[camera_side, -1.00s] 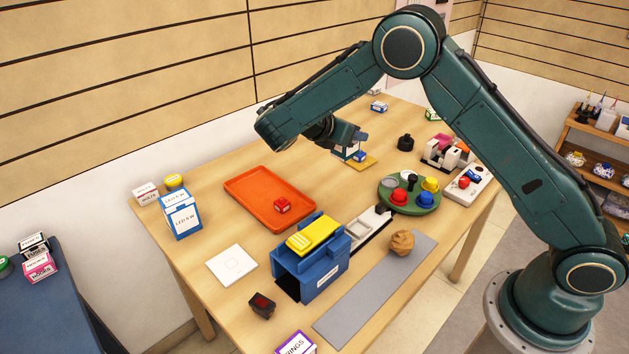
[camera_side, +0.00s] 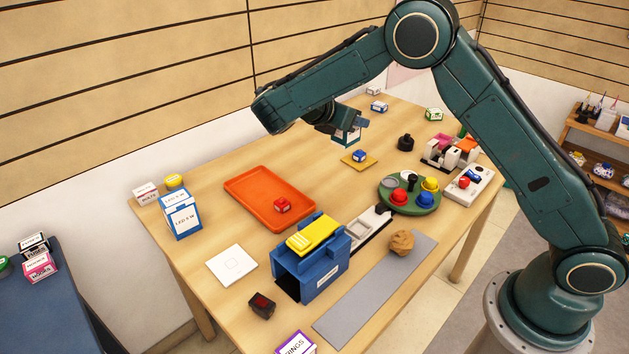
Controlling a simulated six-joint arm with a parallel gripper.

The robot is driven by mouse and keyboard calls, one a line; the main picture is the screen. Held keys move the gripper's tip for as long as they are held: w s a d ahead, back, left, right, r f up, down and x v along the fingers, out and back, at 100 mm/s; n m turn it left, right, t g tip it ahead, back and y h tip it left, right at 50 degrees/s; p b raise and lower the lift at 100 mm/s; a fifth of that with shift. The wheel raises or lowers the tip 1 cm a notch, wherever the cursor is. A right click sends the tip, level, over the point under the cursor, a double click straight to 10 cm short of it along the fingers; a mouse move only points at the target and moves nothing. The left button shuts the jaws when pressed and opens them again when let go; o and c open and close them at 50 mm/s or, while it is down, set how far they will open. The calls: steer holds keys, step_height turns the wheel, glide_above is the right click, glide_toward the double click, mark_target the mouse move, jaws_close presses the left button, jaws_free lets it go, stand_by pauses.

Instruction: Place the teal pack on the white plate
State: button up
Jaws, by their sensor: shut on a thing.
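My gripper (camera_side: 350,126) is shut on the teal pack (camera_side: 346,138), a box with a white label. It holds the pack in the air above the far part of the table, just behind the yellow mat. The gripper's fingers partly hide the pack. The white plate (camera_side: 231,265) lies flat and empty near the table's front left, with a small square outline at its middle.
A blue pack (camera_side: 360,156) sits on the yellow mat (camera_side: 348,160). A green turntable (camera_side: 418,207) stands right.

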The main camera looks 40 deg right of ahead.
steer(key=w+a+n+t+y, duration=0.1)
steer(key=w+a+n+t, duration=0.25)
steer(key=a, duration=0.45)
steer(key=w+a+n+t+y, duration=0.1)
steer(key=w+a+n+t, duration=0.2)
steer(key=a, duration=0.4)
steer(key=r+n+t+y, duration=0.1)
steer(key=n+t+y, duration=0.4)
steer(key=n+y, duration=0.15)
glide_above(230, 258)
steer(key=shift+h, duration=0.45)
step_height(230, 258, down, 16)
steer(key=shift+r, duration=0.15)
steer(key=shift+f, duration=2.1)
steer(key=shift+f, duration=0.1)
